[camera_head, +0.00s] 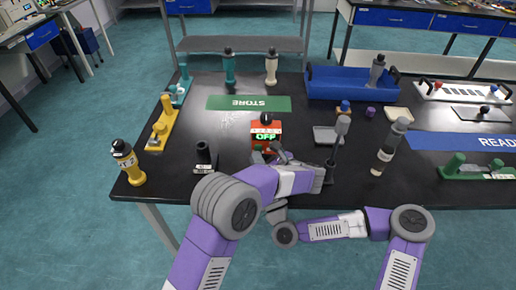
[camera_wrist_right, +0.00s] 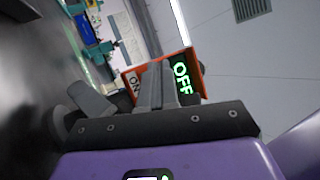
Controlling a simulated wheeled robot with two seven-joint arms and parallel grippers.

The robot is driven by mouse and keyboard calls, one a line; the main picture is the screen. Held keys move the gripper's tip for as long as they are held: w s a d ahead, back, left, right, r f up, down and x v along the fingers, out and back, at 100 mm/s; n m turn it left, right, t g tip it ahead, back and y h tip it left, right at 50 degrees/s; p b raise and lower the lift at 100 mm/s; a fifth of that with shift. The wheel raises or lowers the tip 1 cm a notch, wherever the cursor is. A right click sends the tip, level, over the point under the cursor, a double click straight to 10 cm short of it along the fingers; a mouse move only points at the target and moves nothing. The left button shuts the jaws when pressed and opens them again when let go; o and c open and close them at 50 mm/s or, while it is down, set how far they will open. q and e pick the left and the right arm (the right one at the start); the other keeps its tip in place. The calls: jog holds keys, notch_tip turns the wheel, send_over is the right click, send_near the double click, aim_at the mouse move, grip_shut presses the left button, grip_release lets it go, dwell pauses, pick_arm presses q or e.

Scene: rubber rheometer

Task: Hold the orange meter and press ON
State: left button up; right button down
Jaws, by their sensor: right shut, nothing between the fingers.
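The orange meter (camera_head: 265,128) stands upright on the black table, with a black knob on top and a green OFF on its display. It also shows in the right wrist view (camera_wrist_right: 188,67), where an ON label sits left of my fingers. My right gripper (camera_head: 272,153) is at the meter's front, low on its face. In the wrist view its fingers (camera_wrist_right: 157,75) are shut and empty, overlapping the face between ON and OFF. Whether they touch it I cannot tell. My left arm crosses in front of the meter; its fingers cannot be made out.
A green STORE mat (camera_head: 249,103) lies behind the meter. A blue tray (camera_head: 340,96) is at the back. My two arms cross closely at the front edge.

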jog(key=shift+w, duration=0.15)
dwell(0.7)
jog(key=shift+w+d, duration=0.1)
jog(key=shift+w, duration=0.25)
jog(key=shift+w+d+h, duration=0.2)
jog(key=shift+w+h, duration=0.1)
jog(key=shift+w, duration=0.45)
dwell(1.0)
jog(key=shift+s+f, duration=0.1)
jog(key=shift+s+d, duration=0.4)
jog(key=shift+s, duration=0.15)
jog(key=s, duration=0.5)
jog(key=shift+s+a, duration=0.2)
jog(key=shift+a, duration=0.05)
